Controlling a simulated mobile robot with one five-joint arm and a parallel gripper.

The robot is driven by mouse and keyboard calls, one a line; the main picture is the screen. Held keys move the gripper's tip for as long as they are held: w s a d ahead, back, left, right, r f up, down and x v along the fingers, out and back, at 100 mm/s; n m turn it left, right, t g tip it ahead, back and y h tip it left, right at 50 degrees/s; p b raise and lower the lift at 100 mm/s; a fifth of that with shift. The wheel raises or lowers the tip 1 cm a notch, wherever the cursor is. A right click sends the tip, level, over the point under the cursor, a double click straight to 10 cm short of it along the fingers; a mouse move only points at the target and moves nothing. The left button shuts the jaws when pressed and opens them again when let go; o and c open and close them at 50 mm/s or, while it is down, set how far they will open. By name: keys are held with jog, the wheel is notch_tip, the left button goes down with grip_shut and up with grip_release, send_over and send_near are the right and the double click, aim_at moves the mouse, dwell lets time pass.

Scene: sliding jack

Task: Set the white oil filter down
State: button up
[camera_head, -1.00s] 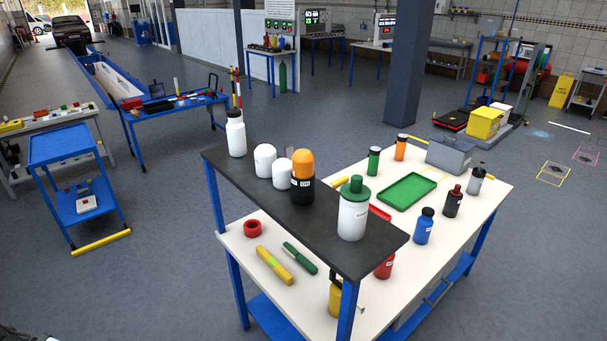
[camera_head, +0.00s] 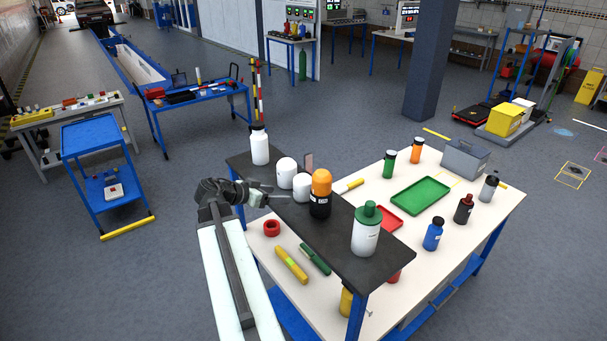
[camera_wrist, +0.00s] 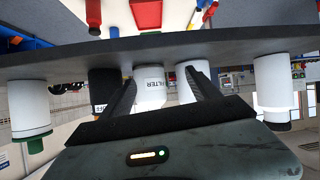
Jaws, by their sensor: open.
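The white oil filter (camera_head: 302,187) stands upright on the dark raised shelf (camera_head: 345,240), between another white canister (camera_head: 286,172) and a black bottle with an orange top (camera_head: 320,194). The wrist view is upside down; there the filter (camera_wrist: 149,84), with "FILTER" lettering, appears between the two fingers, its base against the shelf (camera_wrist: 225,48). My gripper (camera_head: 285,196) is open at the shelf's near left edge, pointing toward the filter. Its fingers also show in the wrist view (camera_wrist: 161,80). I cannot tell whether a finger touches the filter.
A white bottle (camera_head: 259,149) stands at the shelf's far left end, and a green-capped white bottle (camera_head: 366,232) near its right end. The lower white bench (camera_head: 462,228) holds several bottles, a green tray (camera_head: 420,196) and a grey toolbox (camera_head: 465,158). A red ring (camera_head: 272,228) lies below the shelf.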

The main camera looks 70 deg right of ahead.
aim_at(295, 184)
jog(key=s+d+r, duration=0.1)
jog(key=s+d+r+m+g, duration=0.1)
jog(key=s, duration=0.1)
jog(key=s+d+r+m, duration=0.1)
jog(key=s, duration=0.1)
jog(key=shift+d+r+h, duration=0.2)
jog(key=shift+d+h, duration=0.05)
jog(key=shift+h, duration=0.05)
jog(key=shift+b+x, duration=0.4)
jog(key=shift+x, duration=0.75)
jog(key=b+x, duration=0.1)
jog(key=x, duration=0.4)
jog(key=shift+s+d+b, duration=0.15)
jog(key=shift+d+b, duration=0.05)
jog(key=shift+b, duration=0.15)
jog(key=shift+r, duration=0.1)
